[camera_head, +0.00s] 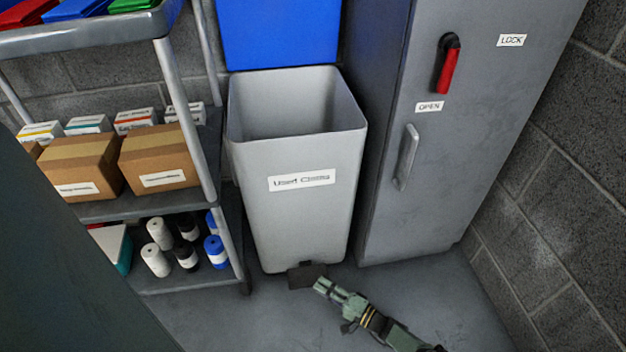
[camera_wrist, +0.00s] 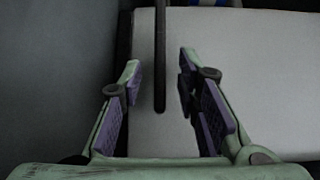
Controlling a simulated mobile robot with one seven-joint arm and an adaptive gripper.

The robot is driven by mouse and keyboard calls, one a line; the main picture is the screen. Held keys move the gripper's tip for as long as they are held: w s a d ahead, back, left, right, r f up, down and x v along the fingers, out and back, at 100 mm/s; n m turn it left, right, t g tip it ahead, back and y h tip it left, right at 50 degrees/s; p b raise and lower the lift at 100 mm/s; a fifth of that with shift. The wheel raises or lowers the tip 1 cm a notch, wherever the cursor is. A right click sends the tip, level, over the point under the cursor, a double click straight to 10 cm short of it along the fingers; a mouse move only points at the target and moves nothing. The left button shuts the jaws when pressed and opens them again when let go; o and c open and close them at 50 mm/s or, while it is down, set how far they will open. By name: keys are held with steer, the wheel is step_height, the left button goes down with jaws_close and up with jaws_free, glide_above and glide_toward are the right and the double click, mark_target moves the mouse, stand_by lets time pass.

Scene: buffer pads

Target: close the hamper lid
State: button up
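The hamper (camera_head: 300,215) is a light grey bin with a white label on its front. Its blue lid (camera_head: 280,35) stands raised behind the open mouth, its top cut off by the picture edge. A dark pedal (camera_head: 306,275) sticks out at the hamper's foot. My gripper (camera_head: 322,288) is low, near the floor, just right of the pedal; I cannot tell if they touch. In the wrist view my gripper (camera_wrist: 160,68) has its fingers apart. A thin dark bar (camera_wrist: 160,60) shows between them against a pale surface. Nothing is seen gripped.
A shelf cart (camera_head: 95,208) with boxes and bottles stands left of the hamper. A grey cabinet (camera_head: 400,220) with a handle stands close on its right. A block wall (camera_head: 560,210) is at the far right. The floor (camera_head: 270,315) in front is clear.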

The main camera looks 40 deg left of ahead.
mark_target(312, 281)
steer(key=shift+s+a+b, duration=0.2)
steer(key=shift+a+b, duration=0.1)
steer(key=shift+a, duration=2.05)
jaws_close()
